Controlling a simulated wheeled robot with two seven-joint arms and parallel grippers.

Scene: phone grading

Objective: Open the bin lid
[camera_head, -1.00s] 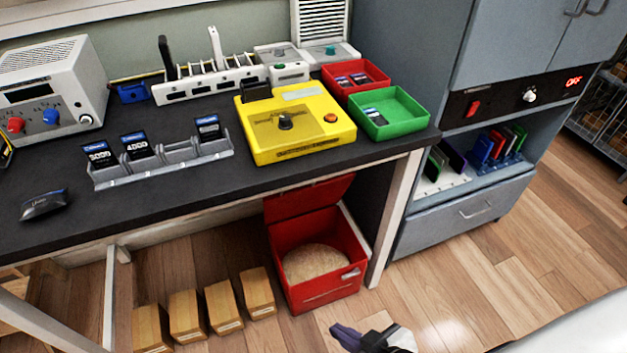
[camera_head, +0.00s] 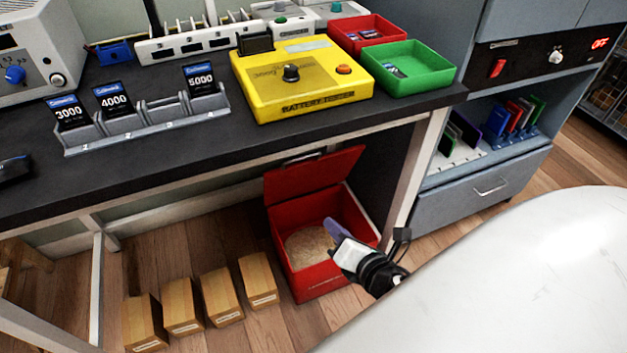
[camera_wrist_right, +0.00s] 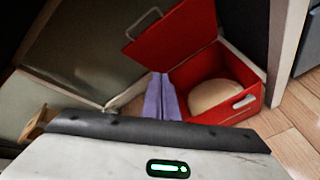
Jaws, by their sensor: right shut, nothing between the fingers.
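The red bin (camera_head: 318,284) stands on the floor under the workbench, with a pale, grainy mound (camera_head: 309,243) inside. Its red lid (camera_head: 315,180) is raised and leans back, hinged at the rear edge. My right gripper (camera_head: 333,228) is in front of the bin's right part and hides some of its front and rim. The right wrist view shows the gripper's purple fingers (camera_wrist_right: 161,97) closed together and empty, beside the bin's left edge. That view also shows the open lid (camera_wrist_right: 175,35) with a handle loop. My left gripper is not in view.
Several cardboard boxes (camera_head: 182,305) stand in a row left of the bin. A bench leg (camera_head: 428,170) is close at the right.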

